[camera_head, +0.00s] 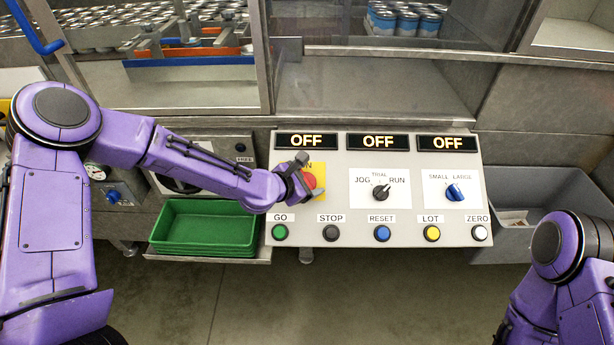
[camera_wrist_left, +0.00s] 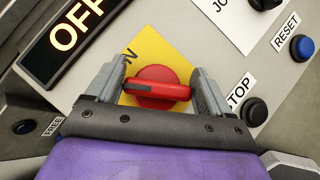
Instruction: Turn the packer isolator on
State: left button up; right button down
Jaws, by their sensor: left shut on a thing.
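The packer isolator is a red rotary switch on a yellow plate (camera_head: 318,170) at the left of the control panel (camera_head: 345,205). In the left wrist view the red knob (camera_wrist_left: 155,86) sits between the two grey fingers of my left gripper (camera_wrist_left: 160,88). My left gripper (camera_head: 308,183) is shut on the red knob, and its handle bar lies across from finger to finger. The letter "N" of a label shows on the plate; the rest is hidden. The display above the switch (camera_head: 306,141) reads OFF. My right arm shows at the lower right, but its gripper is out of view.
A black JOG/RUN selector (camera_head: 380,191) and a blue SMALL/LARGE selector (camera_head: 454,192) are to the right. Below runs a row of buttons: GO (camera_head: 280,232), STOP (camera_head: 331,233), RESET (camera_head: 382,233), LOT and ZERO. A green tray (camera_head: 205,228) stands left of the panel, a grey bin (camera_head: 520,205) right.

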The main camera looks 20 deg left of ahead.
pick_arm(q)
jog(key=m+g+h+p, duration=0.1)
jog(key=m+g+p, duration=0.1)
jog(key=m, duration=0.2)
jog(key=shift+r, duration=0.15)
jog(key=shift+s+d+m+g+h+p, duration=0.1)
jog(key=shift+m+g+h+p, duration=0.3)
jog(key=shift+m+g+p, duration=0.7)
jog(key=shift+f+m, duration=0.2)
jog(key=shift+m, duration=0.2)
jog(key=o, duration=0.9)
jog(key=v, duration=1)
jog(key=shift+s+r+b, duration=0.15)
jog(key=shift+s+b, duration=0.1)
jog(key=shift+b, duration=0.05)
